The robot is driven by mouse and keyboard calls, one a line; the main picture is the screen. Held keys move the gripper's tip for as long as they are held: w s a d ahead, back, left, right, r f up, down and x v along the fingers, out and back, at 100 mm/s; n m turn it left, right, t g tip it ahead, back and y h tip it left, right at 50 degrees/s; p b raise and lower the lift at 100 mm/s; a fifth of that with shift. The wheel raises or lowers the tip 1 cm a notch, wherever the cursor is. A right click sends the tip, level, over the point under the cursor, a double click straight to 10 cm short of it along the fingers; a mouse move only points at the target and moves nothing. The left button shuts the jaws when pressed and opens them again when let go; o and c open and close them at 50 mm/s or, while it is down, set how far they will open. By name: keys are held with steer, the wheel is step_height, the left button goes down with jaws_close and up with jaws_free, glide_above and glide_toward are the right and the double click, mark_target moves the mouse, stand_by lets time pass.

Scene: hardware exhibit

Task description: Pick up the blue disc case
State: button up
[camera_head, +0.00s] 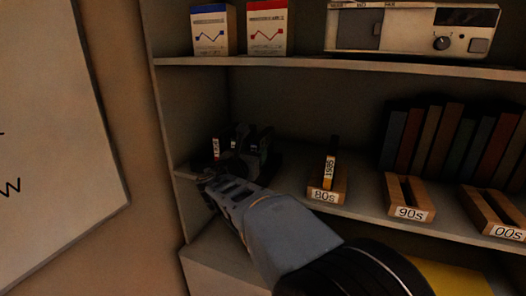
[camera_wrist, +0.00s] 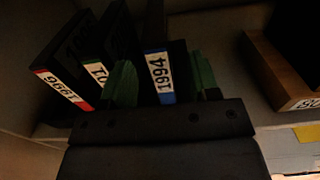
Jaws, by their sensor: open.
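The blue disc case (camera_wrist: 160,75) is a dark upright case whose white spine label reads 1994 and has a blue band. In the wrist view it stands between the two green fingers of my gripper (camera_wrist: 163,82). The fingers are open, one on each side; whether either touches the case is too dark to tell. To its left are a red-banded case (camera_wrist: 62,90) reading 1996 and a green-banded case (camera_wrist: 94,70), its number partly hidden by the left finger. In the head view, my gripper (camera_head: 237,157) reaches into the left end of the middle shelf and partly hides the cases.
Wooden holders labelled 80s (camera_head: 325,194), 90s (camera_head: 410,212) and 00s (camera_head: 508,232) stand along the shelf's front; the 80s holder bears an upright case (camera_head: 329,170). Several books (camera_head: 440,135) stand behind. The upper shelf (camera_head: 300,64) lies above my arm; the cabinet's side wall is close left.

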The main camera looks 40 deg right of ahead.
mark_target(259, 145)
steer(key=shift+w+d+r, duration=0.15)
steer(key=shift+d+r, duration=0.05)
steer(key=shift+d, duration=0.1)
steer(key=shift+p+x, duration=1.15)
steer(key=shift+x, duration=1.1)
jaws_close()
